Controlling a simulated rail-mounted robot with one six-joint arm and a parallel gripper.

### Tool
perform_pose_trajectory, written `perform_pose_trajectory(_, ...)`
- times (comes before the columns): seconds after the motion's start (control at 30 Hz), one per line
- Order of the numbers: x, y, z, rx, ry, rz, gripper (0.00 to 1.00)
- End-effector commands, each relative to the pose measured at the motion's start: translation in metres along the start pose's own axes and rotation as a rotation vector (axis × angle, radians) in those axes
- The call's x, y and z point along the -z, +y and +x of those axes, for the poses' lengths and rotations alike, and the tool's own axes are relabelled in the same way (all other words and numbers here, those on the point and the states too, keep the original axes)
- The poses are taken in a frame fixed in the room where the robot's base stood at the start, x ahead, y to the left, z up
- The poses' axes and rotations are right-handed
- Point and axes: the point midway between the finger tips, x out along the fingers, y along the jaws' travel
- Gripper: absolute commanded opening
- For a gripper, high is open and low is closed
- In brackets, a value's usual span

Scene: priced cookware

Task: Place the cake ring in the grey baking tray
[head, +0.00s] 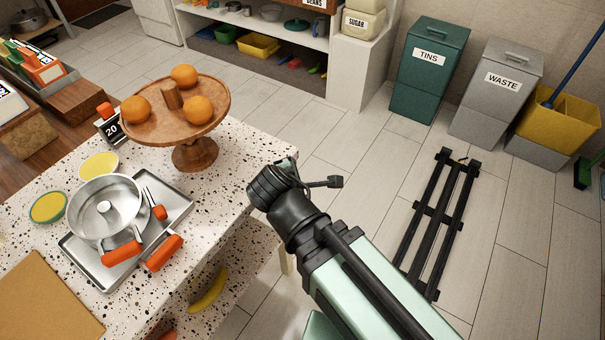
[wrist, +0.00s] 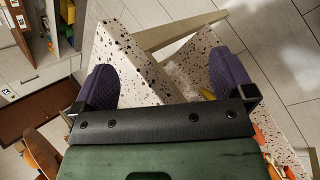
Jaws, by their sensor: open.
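An orange handle (head: 121,254) lies at the ring's lower side. My gripper (wrist: 165,82) is open and empty in the wrist view, its two purple fingers wide apart over the counter's corner. In the head view my arm's end is right of the tray, beyond the counter's edge; the fingers are hidden there.
Orange-handled utensils (head: 165,252) lie on the tray's right side. A wooden cake stand (head: 176,140) with oranges stands behind. Yellow round things (head: 48,207) and a brown board (head: 40,305) are at left. A banana (head: 209,290) lies below the counter. Bins (head: 430,67) stand by the wall.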

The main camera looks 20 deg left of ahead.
Motion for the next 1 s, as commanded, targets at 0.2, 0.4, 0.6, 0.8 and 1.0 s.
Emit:
perform_pose_trajectory(0.2,-0.184,-0.068,0.068,0.416,-0.187,1.078,1.0)
perform_pose_trajectory(0.4,-0.282,-0.137,0.072,0.654,-0.358,1.837,1.0)
perform_pose_trajectory(0.6,-0.302,-0.156,0.068,0.718,-0.41,2.044,1.0)
perform_pose_trajectory(0.8,-0.302,-0.154,0.067,0.715,-0.409,2.039,1.0)
perform_pose_trajectory(1.0,-0.318,-0.129,0.03,0.713,-0.409,2.037,1.0)
